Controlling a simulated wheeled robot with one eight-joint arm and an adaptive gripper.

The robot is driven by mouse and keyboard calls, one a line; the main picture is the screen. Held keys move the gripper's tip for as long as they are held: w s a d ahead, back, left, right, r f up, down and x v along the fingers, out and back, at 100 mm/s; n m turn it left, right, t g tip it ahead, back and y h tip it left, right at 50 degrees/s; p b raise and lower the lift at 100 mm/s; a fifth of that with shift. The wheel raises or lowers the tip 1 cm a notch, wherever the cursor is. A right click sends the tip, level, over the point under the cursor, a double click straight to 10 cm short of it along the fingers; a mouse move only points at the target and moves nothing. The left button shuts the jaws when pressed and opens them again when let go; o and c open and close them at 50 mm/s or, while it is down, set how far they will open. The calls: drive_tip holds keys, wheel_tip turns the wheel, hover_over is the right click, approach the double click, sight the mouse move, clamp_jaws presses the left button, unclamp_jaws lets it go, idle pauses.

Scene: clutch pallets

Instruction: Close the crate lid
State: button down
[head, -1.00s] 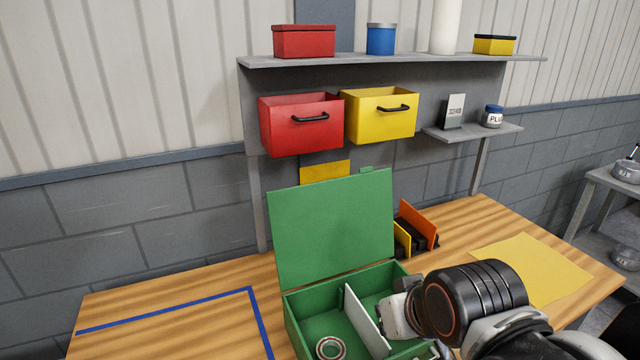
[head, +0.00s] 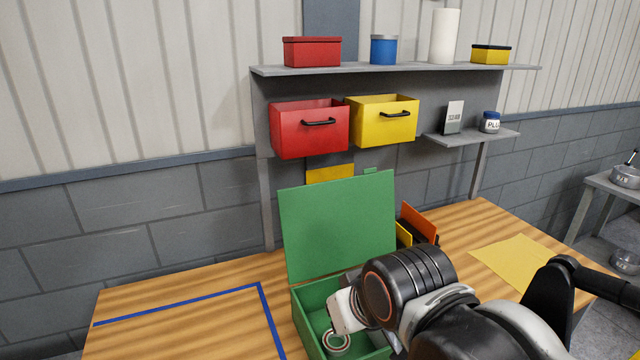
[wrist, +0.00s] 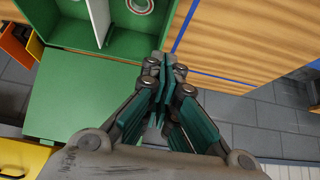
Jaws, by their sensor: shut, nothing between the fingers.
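The green crate (head: 312,312) stands on the workbench, and its lid (head: 338,225) is raised, leaning back at the rear edge. In the wrist view the lid (wrist: 80,105) fills the left middle, below the crate's inside (wrist: 75,25). A metal ring (head: 336,341) lies in the crate. My gripper (wrist: 167,72) is shut and empty. In the wrist view its fingers overlap the lid's right edge and the crate's corner; I cannot tell if they touch. In the head view my wrist covers the crate's right side and hides the fingers.
An orange and yellow rack (head: 418,224) stands just right of the lid. Red (head: 310,130) and yellow (head: 385,122) bins hang behind, under a shelf (head: 400,68). A yellow sheet (head: 515,262) lies at right. The blue-taped bench area (head: 190,325) at left is clear.

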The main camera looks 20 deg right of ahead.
drive_tip(key=w+d+r+p, duration=0.2)
drive_tip(key=w+r+p, duration=0.4)
drive_tip(key=w+r, duration=0.25)
drive_tip(key=g+p, duration=0.3)
drive_tip(key=p, duration=0.8)
approach(330, 183)
drive_tip(key=a, duration=0.3)
drive_tip(key=w+d+f+p, duration=0.3)
drive_tip(key=w+d+p, duration=0.1)
drive_tip(key=w+d, duration=0.25)
drive_tip(key=shift+g, duration=0.3)
drive_tip(key=x, duration=0.6)
drive_tip(key=a+x, duration=0.1)
drive_tip(key=x, duration=0.3)
drive_tip(key=shift+s, duration=0.1)
